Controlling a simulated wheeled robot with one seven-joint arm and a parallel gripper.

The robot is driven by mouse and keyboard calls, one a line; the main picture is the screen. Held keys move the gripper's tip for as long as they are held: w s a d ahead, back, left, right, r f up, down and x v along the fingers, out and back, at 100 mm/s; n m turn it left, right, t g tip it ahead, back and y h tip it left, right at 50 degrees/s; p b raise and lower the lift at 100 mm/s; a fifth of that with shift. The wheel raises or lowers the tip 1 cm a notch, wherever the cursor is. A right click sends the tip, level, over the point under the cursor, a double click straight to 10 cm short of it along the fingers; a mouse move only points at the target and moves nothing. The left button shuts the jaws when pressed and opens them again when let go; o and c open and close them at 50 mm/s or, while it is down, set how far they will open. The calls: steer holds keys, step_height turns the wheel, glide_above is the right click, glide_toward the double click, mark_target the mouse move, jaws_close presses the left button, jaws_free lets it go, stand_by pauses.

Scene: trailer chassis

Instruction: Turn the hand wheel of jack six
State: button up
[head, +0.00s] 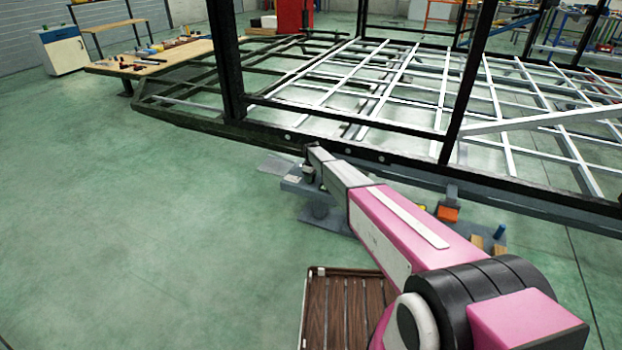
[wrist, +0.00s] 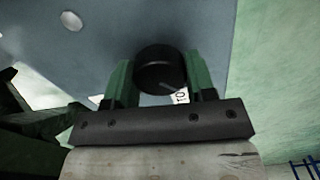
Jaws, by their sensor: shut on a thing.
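A round black hand wheel (wrist: 160,62) stands on a blue-grey metal surface (wrist: 205,30) in the wrist view. The green fingers of my gripper (wrist: 159,76) are shut on it, one on each side. A small white label (wrist: 183,95) shows beside the right finger; its writing is partly hidden, and I cannot read a jack number. In the head view my pink arm reaches forward to the front rail of the chassis (head: 346,151). The hand wheel is hidden there behind my arm's end.
A grey stand (head: 318,210) is under the rail near my arm's end. An orange block (head: 448,213) and a blue cylinder (head: 499,231) lie to its right. A brown slatted platform (head: 330,310) is below my arm. Dark uprights rise from the chassis. The green floor at left is clear.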

steer(key=shift+n, duration=0.6)
steer(key=o, duration=0.9)
steer(key=shift+r, duration=0.1)
step_height(320, 180, up, 11)
steer(key=shift+f, duration=0.2)
